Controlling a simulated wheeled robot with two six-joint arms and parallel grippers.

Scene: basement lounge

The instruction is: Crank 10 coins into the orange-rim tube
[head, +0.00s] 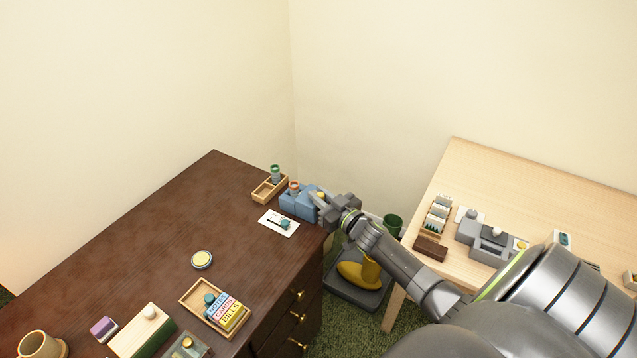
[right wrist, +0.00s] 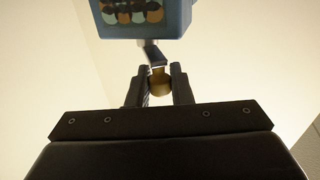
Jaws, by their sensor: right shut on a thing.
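A blue coin machine (head: 301,205) stands near the far right corner of the dark desk. The orange-rim tube (head: 294,187) stands upright at the machine's left part. My right gripper (head: 325,205) is at the machine's right side. In the right wrist view its two fingers (right wrist: 158,88) are shut on a yellowish crank knob (right wrist: 159,87), which joins a dark arm (right wrist: 153,54) under the blue machine body (right wrist: 150,18). Coins or round shapes show in the machine's window. The tube's fill cannot be told. My left gripper is not in view.
A wooden tray (head: 262,196) with a green-rim tube (head: 275,173) stands left of the machine. A white card (head: 279,223) lies in front. A tray of labelled boxes (head: 197,291) is nearer. A pale table (head: 550,187) stands at right.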

